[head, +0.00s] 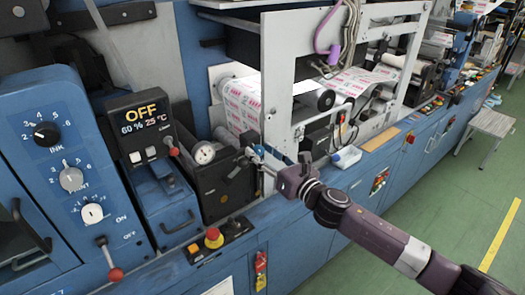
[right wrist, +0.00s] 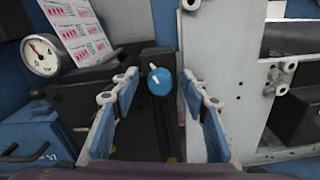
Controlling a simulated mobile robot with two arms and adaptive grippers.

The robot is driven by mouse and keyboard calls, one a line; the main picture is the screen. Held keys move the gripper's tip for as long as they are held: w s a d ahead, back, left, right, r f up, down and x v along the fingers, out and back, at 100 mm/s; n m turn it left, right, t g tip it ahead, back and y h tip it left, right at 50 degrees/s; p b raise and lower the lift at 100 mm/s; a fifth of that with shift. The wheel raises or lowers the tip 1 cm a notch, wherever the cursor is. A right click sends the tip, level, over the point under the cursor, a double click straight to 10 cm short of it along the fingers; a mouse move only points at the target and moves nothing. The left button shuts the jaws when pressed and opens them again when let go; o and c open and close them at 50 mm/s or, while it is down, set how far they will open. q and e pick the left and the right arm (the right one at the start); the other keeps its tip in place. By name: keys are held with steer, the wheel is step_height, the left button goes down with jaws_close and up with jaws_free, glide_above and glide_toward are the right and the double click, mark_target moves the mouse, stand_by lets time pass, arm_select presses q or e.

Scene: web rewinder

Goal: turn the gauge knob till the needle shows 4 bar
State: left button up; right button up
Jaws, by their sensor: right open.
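The gauge (head: 203,153) is a small round white dial on the machine, left of my right gripper (head: 257,154) in the head view. In the right wrist view the gauge (right wrist: 41,55) is at the upper left, with a reddish needle toward the dial's left side; its numbers are too small to read. A blue round knob with a white mark (right wrist: 160,82) shows between the two spread fingers of my right gripper (right wrist: 160,104). The fingers stand apart from the knob on both sides. I cannot make out this knob clearly in the head view. My left gripper is not in view.
A printed web (head: 240,105) runs behind the gauge. A pale upright frame plate (right wrist: 227,60) stands close to the right finger. A red stop button (head: 213,238) sits below the gauge. A control panel with dials (head: 72,179) is at the left.

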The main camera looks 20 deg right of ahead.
steer(key=shift+c, duration=0.3)
jaws_close()
steer(key=m, duration=0.4)
steer(key=shift+d+m+p, duration=0.1)
steer(key=shift+m+p, duration=0.2)
steer(key=shift+p, duration=0.1)
steer(key=m+p, duration=0.1)
steer(key=m, duration=0.4)
steer(key=shift+f+m, duration=0.1)
steer(key=shift+m, duration=0.2)
steer(key=m+p, duration=0.1)
steer(key=m, duration=0.4)
steer(key=m+p, duration=0.1)
steer(key=m, duration=0.3)
steer(key=shift+f, duration=0.15)
steer(key=shift+m, duration=0.4)
